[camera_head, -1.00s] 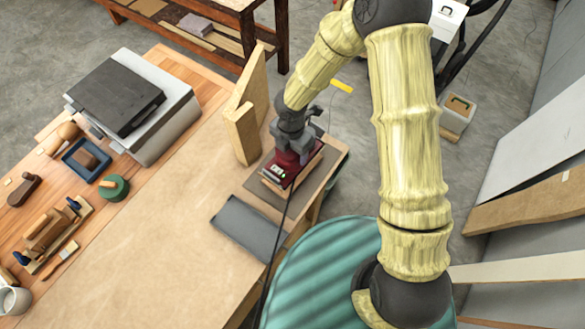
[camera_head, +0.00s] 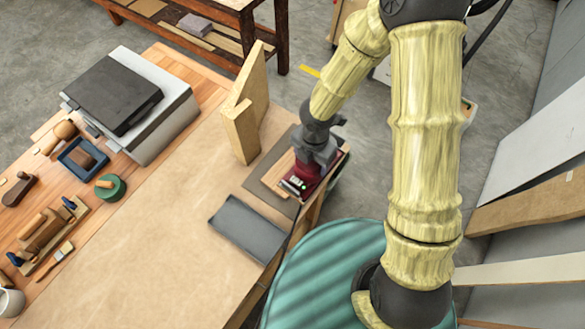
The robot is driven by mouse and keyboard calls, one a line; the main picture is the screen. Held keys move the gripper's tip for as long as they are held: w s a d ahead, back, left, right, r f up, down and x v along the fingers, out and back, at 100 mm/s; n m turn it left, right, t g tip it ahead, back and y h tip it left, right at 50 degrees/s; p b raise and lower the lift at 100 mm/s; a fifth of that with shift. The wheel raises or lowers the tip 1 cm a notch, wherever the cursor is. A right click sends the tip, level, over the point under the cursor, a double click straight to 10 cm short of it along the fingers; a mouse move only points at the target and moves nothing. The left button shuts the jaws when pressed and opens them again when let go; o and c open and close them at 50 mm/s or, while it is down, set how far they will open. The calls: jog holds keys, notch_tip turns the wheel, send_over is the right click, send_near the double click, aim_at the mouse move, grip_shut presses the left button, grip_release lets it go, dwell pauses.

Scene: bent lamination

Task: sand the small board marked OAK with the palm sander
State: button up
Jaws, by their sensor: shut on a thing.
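The red palm sander (camera_head: 311,179), with a small green light, is at the right end of the bench. My gripper (camera_head: 319,154) is shut on its top from above. Under and to the left of the sander is a small light wooden board (camera_head: 273,199), lying on a dark mat (camera_head: 262,173). The sander covers the right part of the board, and I cannot read any OAK mark. The sander looks to be resting on the board, but contact is hidden.
An upright angled wooden piece (camera_head: 241,130) stands just left of the mat. A grey flat pad (camera_head: 246,229) lies in front of it. A grey and white machine (camera_head: 130,105) and hand tools (camera_head: 45,235) fill the left. The brown bench top (camera_head: 165,235) between is clear.

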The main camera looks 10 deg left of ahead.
jog(key=shift+s+d+b, duration=0.2)
jog(key=shift+s+d, duration=0.05)
jog(key=shift+d, duration=0.3)
jog(key=shift+s+d+b, duration=0.15)
jog(key=shift+s+d, duration=0.05)
jog(key=shift+d, duration=0.35)
